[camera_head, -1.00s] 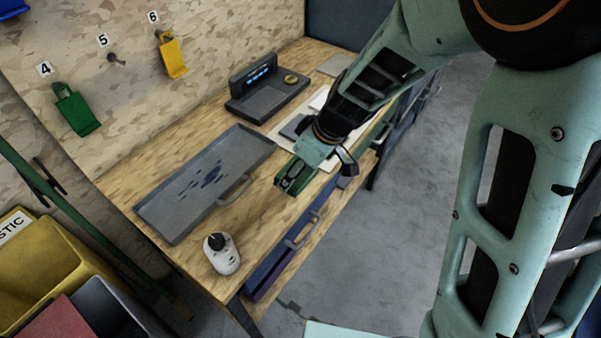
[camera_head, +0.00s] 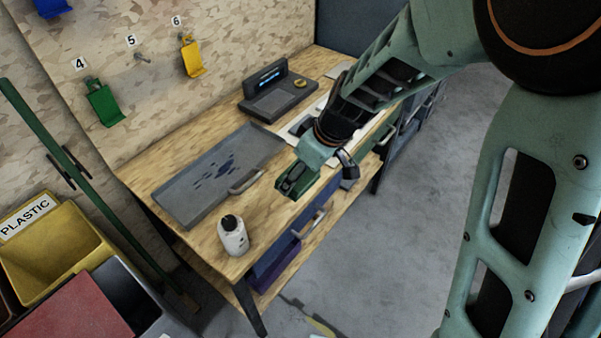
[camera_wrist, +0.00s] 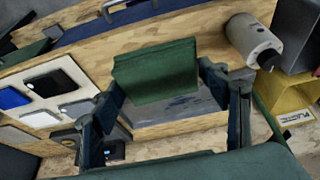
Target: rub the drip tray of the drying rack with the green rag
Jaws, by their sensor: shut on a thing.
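A shallow grey tray (camera_head: 180,197) with dark blue stains and a handle on its front side lies on the wooden workbench; it is the only thing I see like a drip tray. My gripper (camera_head: 297,182) is over the bench's front edge, right of the tray and apart from it. In the wrist view my gripper (camera_wrist: 162,78) is shut on the folded green rag (camera_wrist: 155,72), which spans between the fingers. The rag hides part of the stained tray (camera_wrist: 205,99) behind it. No drying rack is clearly visible.
A white bottle (camera_head: 233,238) with a black cap stands near the bench's front left corner. A dark device (camera_head: 278,97) with a lit display stands behind. Green (camera_head: 104,103) and yellow (camera_head: 192,57) holders hang on the wall. A yellow bin (camera_head: 45,265) is at left.

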